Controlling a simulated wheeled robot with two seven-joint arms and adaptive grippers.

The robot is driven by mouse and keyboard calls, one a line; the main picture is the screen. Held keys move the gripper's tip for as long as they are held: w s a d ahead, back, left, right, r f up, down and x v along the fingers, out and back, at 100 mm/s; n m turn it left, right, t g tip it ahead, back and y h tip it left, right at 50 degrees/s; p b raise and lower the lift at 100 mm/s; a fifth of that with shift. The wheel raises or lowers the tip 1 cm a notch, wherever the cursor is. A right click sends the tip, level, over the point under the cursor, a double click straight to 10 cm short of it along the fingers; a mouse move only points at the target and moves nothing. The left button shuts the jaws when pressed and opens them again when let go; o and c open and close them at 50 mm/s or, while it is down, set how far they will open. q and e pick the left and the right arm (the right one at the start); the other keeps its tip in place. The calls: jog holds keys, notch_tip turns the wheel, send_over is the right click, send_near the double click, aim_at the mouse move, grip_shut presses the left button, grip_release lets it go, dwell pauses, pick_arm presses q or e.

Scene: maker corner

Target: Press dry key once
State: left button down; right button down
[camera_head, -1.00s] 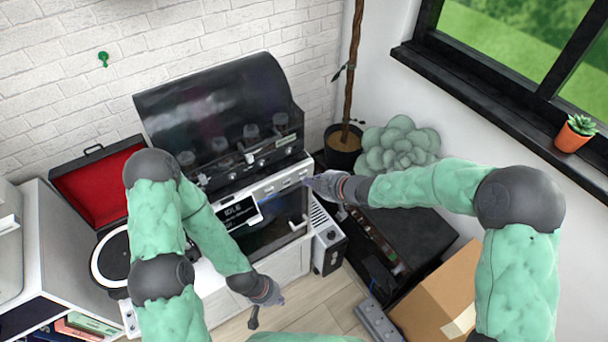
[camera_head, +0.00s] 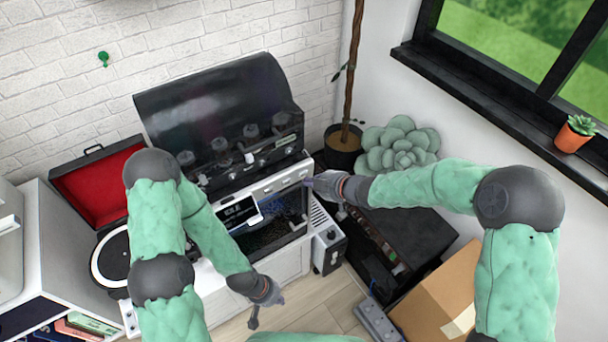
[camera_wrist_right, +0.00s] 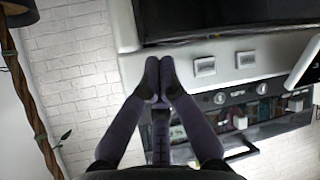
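A white machine front carries a row of small keys (camera_head: 285,183), a display (camera_head: 239,212) and a dark glass window (camera_head: 275,235). Two keys also show in the right wrist view (camera_wrist_right: 205,66). Their labels are too small to read, so I cannot tell which is the dry key. My right gripper (camera_head: 314,184) is at the right end of this panel. In the right wrist view its fingertips (camera_wrist_right: 160,78) are together, empty, overlapping the panel's end; contact cannot be told. My left gripper (camera_head: 267,306) is open and empty, low in front of the machine.
A dark hooded unit (camera_head: 215,110) sits on top of the machine. A red-lined case (camera_head: 95,185) stands to the left. A white box (camera_head: 329,248), a dark cabinet (camera_head: 415,235) and a cardboard box (camera_head: 437,298) stand to the right. The floor (camera_head: 315,305) in front is partly clear.

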jog(key=shift+w+a, duration=0.1)
jog(key=shift+w+a, duration=0.2)
jog(key=shift+w, duration=0.05)
dwell(0.6)
jog(key=shift+s+d+p, duration=0.3)
jog(key=shift+s+p, duration=0.05)
jog(key=shift+s, duration=0.05)
dwell(0.3)
jog(key=s+d, duration=0.3)
jog(key=s, duration=0.2)
jog(key=shift+d, duration=0.25)
dwell(0.8)
